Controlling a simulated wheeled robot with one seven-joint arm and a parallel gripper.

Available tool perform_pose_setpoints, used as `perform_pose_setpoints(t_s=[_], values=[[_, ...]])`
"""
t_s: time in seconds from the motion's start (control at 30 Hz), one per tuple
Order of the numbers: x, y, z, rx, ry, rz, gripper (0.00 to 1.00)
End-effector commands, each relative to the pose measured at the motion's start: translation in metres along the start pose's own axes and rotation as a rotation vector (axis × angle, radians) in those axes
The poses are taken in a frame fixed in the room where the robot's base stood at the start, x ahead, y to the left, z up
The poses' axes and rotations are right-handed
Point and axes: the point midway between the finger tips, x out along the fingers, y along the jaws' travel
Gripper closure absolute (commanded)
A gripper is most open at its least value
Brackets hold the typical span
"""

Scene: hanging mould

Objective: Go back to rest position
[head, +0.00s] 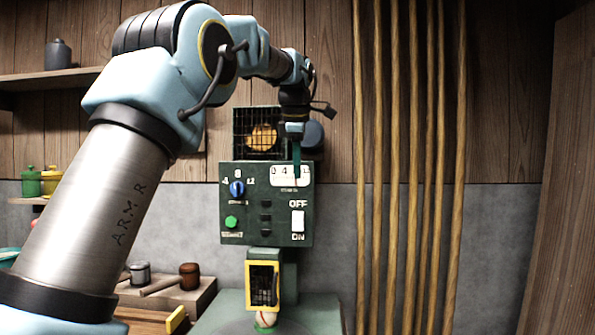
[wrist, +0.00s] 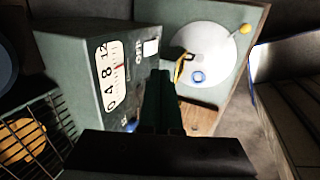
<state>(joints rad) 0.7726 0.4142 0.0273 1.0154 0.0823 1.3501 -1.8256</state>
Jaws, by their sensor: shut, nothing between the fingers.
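My gripper (head: 297,153) is in front of the upper right of the green control panel (head: 262,235) in the head view, pointing down near the dial window (head: 283,175). In the wrist view my gripper (wrist: 163,75) shows as two dark green fingers side by side, shut and empty. My arm is raised and bent, reaching from the lower left of the head view to the panel.
A wire cage with an orange lamp (head: 262,137) is above the panel. A yellow-framed guard (head: 263,285) is below it. Several wooden poles (head: 410,160) stand to the right.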

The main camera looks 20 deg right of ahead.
Motion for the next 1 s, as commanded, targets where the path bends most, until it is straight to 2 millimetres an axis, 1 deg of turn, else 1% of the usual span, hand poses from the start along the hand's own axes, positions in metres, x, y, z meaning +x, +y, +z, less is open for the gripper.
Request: perform_pose_setpoints(t_s=[0.23, 0.33, 0.37, 0.43, 0.47, 0.53, 0.57, 0.6, 0.67, 0.7, 0.77, 0.8, 0.87, 0.9, 0.97, 1.0], values=[[0.001, 0.0, 0.0, 0.0, 0.0, 0.0, 1.0], [0.006, -0.003, -0.008, 0.019, 0.004, -0.007, 1.0], [0.009, -0.004, -0.014, 0.035, 0.007, -0.011, 1.0], [0.021, -0.011, -0.033, 0.087, 0.014, -0.024, 1.0], [0.029, -0.016, -0.044, 0.117, 0.017, -0.032, 1.0], [0.048, -0.033, -0.074, 0.205, 0.022, -0.054, 1.0], [0.057, -0.042, -0.088, 0.246, 0.024, -0.064, 1.0], [0.068, -0.055, -0.106, 0.304, 0.024, -0.077, 1.0], [0.084, -0.078, -0.131, 0.391, 0.024, -0.095, 1.0], [0.095, -0.096, -0.148, 0.448, 0.022, -0.109, 1.0], [0.109, -0.124, -0.171, 0.532, 0.016, -0.128, 1.0], [0.117, -0.145, -0.185, 0.587, 0.011, -0.139, 1.0], [0.129, -0.178, -0.204, 0.67, 0.002, -0.157, 1.0], [0.135, -0.202, -0.215, 0.723, -0.006, -0.169, 1.0], [0.144, -0.239, -0.23, 0.804, -0.019, -0.187, 1.0], [0.148, -0.264, -0.238, 0.856, -0.027, -0.197, 1.0]])
